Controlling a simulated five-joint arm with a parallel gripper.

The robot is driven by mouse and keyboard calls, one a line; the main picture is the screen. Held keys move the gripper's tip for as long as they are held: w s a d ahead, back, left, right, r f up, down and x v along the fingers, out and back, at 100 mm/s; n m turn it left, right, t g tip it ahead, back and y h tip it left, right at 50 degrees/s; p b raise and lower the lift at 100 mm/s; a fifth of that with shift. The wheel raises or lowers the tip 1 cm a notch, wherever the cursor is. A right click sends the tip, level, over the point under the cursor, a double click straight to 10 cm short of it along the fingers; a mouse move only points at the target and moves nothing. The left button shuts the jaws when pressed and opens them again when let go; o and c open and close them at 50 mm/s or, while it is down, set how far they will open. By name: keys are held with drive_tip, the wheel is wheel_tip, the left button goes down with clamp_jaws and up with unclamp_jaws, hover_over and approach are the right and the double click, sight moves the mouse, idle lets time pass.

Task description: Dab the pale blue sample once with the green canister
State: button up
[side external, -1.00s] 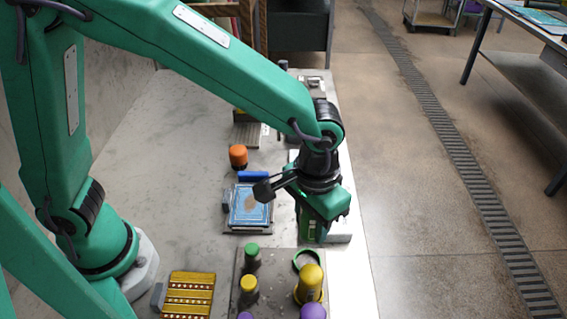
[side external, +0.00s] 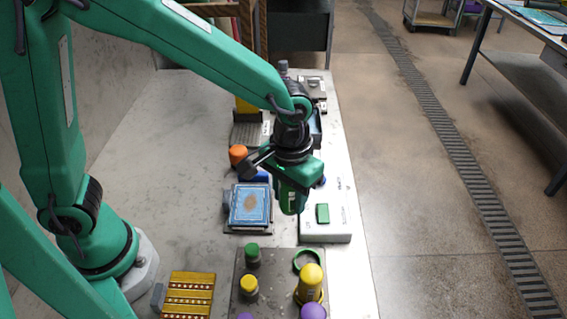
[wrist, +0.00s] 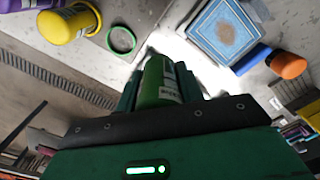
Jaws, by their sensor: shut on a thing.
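The pale blue sample (side external: 241,213) is a blue-bordered square with a brown stain in its middle, lying flat on a dark holder. It also shows at the upper right of the wrist view (wrist: 208,36). My gripper (side external: 291,207) is shut on the green canister (wrist: 153,80), which has a pale label. In the side view the gripper hangs just right of the sample, over the gap toward the white panel. The canister's lower end is not clear, and it appears apart from the sample.
A grey rack (side external: 276,262) in front holds an empty green ring (side external: 307,261), a yellow canister (side external: 311,283) and several knobbed tools. An orange-topped item (side external: 238,154) and a blue bar stand behind the sample. A white panel (side external: 325,236) with a green square lies right.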

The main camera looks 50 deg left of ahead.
drive_tip(key=a+f+n, duration=0.1)
drive_tip(key=a+n, duration=0.3)
drive_tip(key=a, duration=0.8)
drive_tip(key=shift+s+a, duration=0.25)
drive_tip(key=shift+s, duration=0.05)
drive_tip(key=shift+f, duration=0.35)
hover_over(250, 204)
drive_tip(key=shift+a+f, duration=0.1)
drive_tip(key=shift+f, duration=2.55)
drive_tip(key=shift+f, duration=0.8)
drive_tip(key=shift+r, duration=0.1)
wheel_tip(250, 204, up, 7)
idle(1.0)
drive_tip(key=shift+w, duration=0.1)
idle(0.4)
